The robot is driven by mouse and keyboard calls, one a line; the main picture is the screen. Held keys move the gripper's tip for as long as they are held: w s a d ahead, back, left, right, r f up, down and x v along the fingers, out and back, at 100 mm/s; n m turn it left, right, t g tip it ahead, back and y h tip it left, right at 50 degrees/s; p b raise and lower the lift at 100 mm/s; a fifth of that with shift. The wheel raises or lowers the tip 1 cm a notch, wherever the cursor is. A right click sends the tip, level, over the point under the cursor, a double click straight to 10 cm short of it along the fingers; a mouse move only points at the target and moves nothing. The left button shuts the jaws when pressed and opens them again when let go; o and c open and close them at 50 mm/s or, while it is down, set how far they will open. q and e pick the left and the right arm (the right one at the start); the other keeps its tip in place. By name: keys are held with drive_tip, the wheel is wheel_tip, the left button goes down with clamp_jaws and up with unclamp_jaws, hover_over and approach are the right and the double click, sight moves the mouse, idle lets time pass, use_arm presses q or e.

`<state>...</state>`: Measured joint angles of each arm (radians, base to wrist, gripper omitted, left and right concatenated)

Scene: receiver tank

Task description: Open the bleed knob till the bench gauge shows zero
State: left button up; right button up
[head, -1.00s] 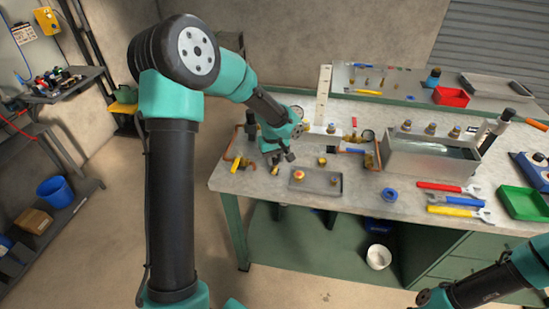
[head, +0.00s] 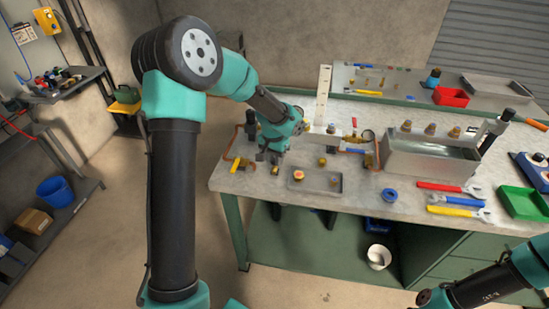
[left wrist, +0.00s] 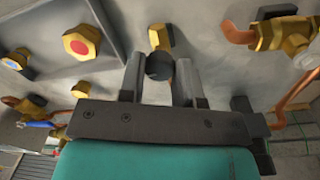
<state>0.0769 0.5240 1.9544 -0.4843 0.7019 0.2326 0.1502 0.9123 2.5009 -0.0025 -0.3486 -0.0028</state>
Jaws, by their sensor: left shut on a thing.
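My left gripper (head: 270,161) is low over the left part of the workbench (head: 330,215). In the left wrist view its two fingers (left wrist: 159,68) stand either side of a round black knob (left wrist: 159,66) and are shut on it. A brass fitting (left wrist: 160,38) shows just beyond the knob; I take this to be the bleed knob, but its label cannot be seen. A small round gauge (head: 368,135) stands on the bench right of the gripper; its reading is too small to tell. My right gripper is out of view.
A grey tray (head: 318,187) with a red-and-yellow button knob (head: 299,174) lies right of the gripper. A metal tank (head: 430,160) and wrenches (head: 450,187) are farther right.

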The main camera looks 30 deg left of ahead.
use_arm(q)
drive_tip(key=m, duration=0.4)
drive_tip(key=shift+m, duration=0.3)
drive_tip(key=m, duration=1.1)
drive_tip(key=shift+y, duration=0.3)
drive_tip(key=m, duration=0.4)
drive_tip(key=shift+d+m, duration=0.1)
drive_tip(key=shift+m, duration=0.2)
drive_tip(key=o, duration=0.9)
drive_tip(key=shift+o, duration=0.2)
wheel_tip(320, 180, up, 18)
drive_tip(key=shift+w+f+g, duration=0.25)
drive_tip(key=shift+w+g, duration=0.05)
drive_tip(key=shift+w, duration=0.1)
drive_tip(key=shift+f, duration=0.1)
